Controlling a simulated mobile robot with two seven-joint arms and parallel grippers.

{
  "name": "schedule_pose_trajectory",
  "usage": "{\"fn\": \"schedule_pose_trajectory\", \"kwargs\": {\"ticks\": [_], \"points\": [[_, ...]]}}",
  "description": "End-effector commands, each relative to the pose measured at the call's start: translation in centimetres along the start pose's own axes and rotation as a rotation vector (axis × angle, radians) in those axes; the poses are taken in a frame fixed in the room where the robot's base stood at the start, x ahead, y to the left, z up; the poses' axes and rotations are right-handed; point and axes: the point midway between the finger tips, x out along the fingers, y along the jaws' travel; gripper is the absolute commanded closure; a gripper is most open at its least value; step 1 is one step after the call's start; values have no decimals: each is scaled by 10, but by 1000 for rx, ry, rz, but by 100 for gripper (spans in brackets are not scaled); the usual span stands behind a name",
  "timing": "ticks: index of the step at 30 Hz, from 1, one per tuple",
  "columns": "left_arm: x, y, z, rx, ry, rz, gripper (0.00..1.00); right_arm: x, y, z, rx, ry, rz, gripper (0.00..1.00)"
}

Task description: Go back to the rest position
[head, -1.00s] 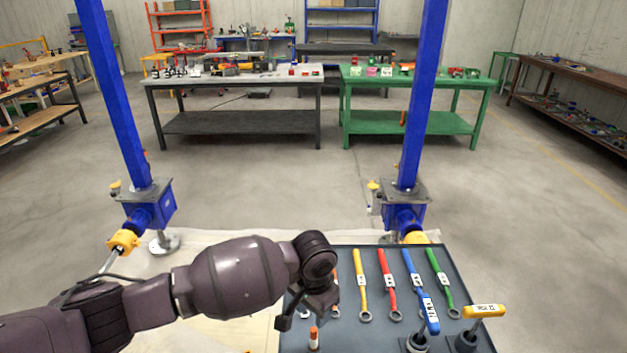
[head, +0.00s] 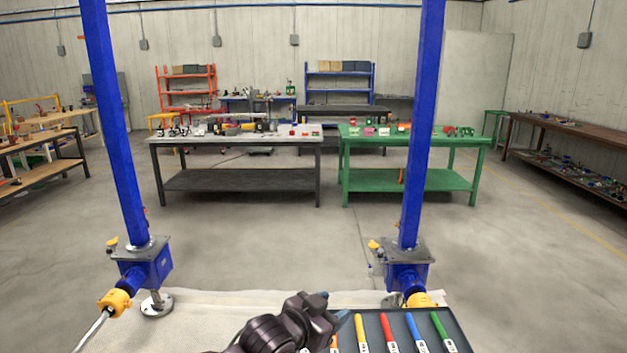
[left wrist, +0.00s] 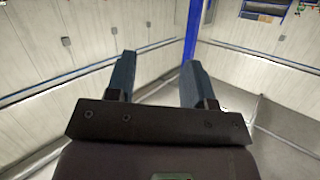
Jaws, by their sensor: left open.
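My left gripper (head: 335,312) is at the bottom middle of the head view, over the left edge of the dark tool tray (head: 455,331). In the left wrist view its two fingers (left wrist: 158,80) stand apart with nothing between them. They point toward the walls and a blue post. Two blue screw jacks stand ahead, the left jack (head: 146,268) and the right jack (head: 407,270), each with a tall blue post and a yellow part. My right gripper is in no view.
The tray holds several tools with coloured handles, such as a yellow one (head: 361,328) and a green one (head: 440,326). A grey workbench (head: 240,183) and a green workbench (head: 410,181) stand farther back. Open floor (head: 270,250) lies between the jacks and benches.

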Motion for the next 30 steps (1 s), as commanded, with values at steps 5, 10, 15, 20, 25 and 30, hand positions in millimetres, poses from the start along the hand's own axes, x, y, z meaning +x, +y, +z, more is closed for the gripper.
{"fn": "schedule_pose_trajectory", "kwargs": {"ticks": [5, 10, 15, 20, 25, 30], "points": [[-39, -30, 32, -48, 87, -139, 52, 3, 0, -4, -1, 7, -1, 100], [-83, -54, 74, -81, 111, -277, 52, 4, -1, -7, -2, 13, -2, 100], [-133, -70, 128, -119, 76, -407, 52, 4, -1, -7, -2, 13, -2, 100], [-186, -73, 186, -167, -7, -513, 52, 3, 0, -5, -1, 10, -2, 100], [-245, -61, 252, -239, -134, -600, 52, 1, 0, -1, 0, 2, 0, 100], [-293, -34, 305, -308, -252, -643, 52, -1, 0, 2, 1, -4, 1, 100]]}}
